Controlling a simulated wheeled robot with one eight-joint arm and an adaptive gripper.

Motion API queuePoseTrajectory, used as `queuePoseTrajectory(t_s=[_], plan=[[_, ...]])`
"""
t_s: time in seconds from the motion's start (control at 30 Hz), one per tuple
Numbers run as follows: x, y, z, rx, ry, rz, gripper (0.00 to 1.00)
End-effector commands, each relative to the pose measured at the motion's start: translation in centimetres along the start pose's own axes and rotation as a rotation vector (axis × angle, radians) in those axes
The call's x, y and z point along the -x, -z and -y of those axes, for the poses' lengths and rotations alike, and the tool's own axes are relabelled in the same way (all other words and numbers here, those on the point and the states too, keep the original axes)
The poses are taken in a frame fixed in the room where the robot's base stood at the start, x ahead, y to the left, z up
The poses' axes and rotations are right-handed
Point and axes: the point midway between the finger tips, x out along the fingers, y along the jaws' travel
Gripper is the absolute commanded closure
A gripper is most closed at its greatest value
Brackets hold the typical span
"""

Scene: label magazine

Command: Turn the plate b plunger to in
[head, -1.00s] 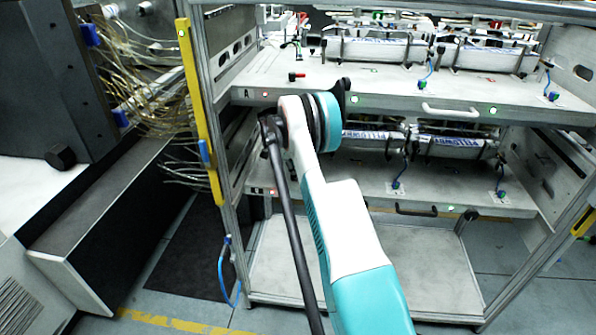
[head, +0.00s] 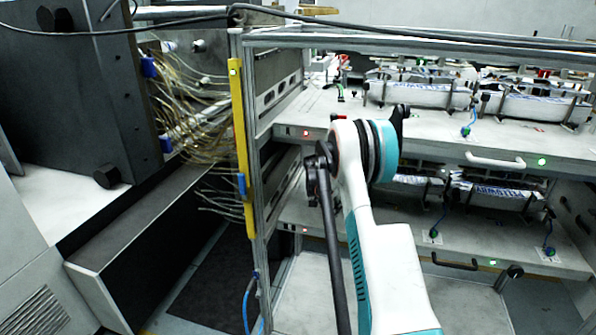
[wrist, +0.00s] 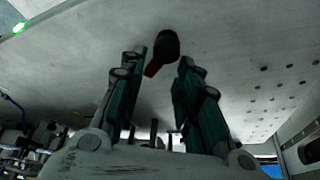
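In the wrist view a plunger (wrist: 166,46) with a dark round knob and a red part stands against a pale grey plate (wrist: 230,45). My gripper (wrist: 160,66) is open, with the plunger just beyond and between its fingertips. I see no finger closed on it. In the head view my arm hides the gripper. The lower plate (head: 385,222), apparently plate b, is partly covered by my arm, and its plunger is not visible there. A red and black plunger (head: 336,117) shows on the upper plate (head: 440,122), just above my arm.
A yellow post (head: 240,150) and metal frame stand left of the plates. Loose cables (head: 190,110) hang beside a dark machine block (head: 90,90). Clamped parts (head: 420,93) fill the back of the plates. A white handle (head: 495,160) projects from the upper plate's front.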

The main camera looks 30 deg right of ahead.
Motion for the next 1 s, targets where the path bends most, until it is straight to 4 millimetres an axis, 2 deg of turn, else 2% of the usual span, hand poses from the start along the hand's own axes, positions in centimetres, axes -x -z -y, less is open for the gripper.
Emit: queuePoseTrajectory(t_s=[0.3,0.4,1.0], plan=[[0.3,0.0,0.5,0.289,0.121,0.000,0.70],[2.6,0.0,0.3,0.284,0.118,0.000,0.70],[13.3,0.2,-0.9,0.282,0.116,0.001,0.70]])
